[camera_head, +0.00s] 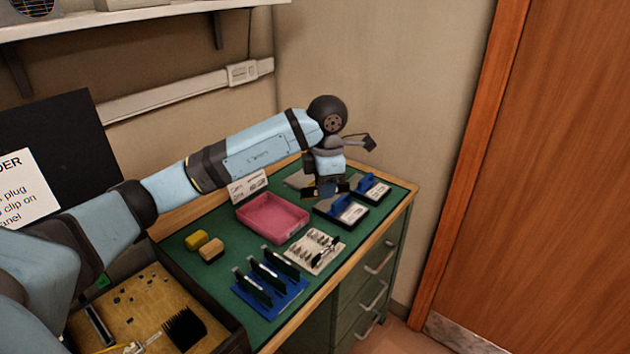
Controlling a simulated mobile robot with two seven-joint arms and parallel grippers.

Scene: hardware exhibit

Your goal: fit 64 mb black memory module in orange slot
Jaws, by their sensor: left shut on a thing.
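My left gripper (328,180) hangs over the far right part of the green-topped bench, fingers down. It is shut on a small dark, flat module (316,190) with a yellowish patch at its side. The module is mostly hidden by the gripper and too small for me to read any label. A gold-coloured circuit board (135,310) lies in an open case at the lower left, far from the gripper. My arm hides part of that board, and I cannot pick out an orange slot on it. My right gripper is not in view.
A blue rack (288,299) holds upright dark cards. Nearby are a pink tray (262,216), a white mat (327,262) with small parts, yellow and tan blocks, and blue-and-black items (372,187) at the right. A wall and a wooden door (550,180) bound the right side.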

